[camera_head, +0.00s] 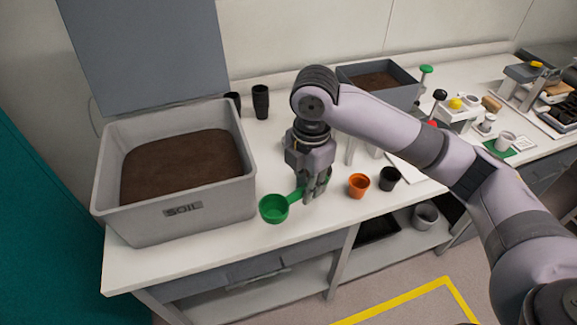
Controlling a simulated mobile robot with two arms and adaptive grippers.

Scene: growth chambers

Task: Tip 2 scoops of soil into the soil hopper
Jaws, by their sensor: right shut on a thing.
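My right gripper (314,188) points down over the white counter and is shut on the handle of a green scoop (274,209). The scoop's bowl sits left of the fingers, open side up, with green showing inside and no soil visible. I cannot tell whether it touches the counter. A large grey bin (180,222) labelled SOIL, its lid raised, holds dark soil (182,166) to the left of the gripper. A smaller grey box (402,95) with soil stands at the back, partly hidden behind my right arm; it may be the soil hopper. My left gripper is out of view.
An orange pot (358,186) and a black pot (389,179) stand close right of the gripper. Black pots (260,101) stand behind, right of the bin. A green-topped knob (426,70) and small equipment occupy the right side. Clear counter lies in front of the scoop.

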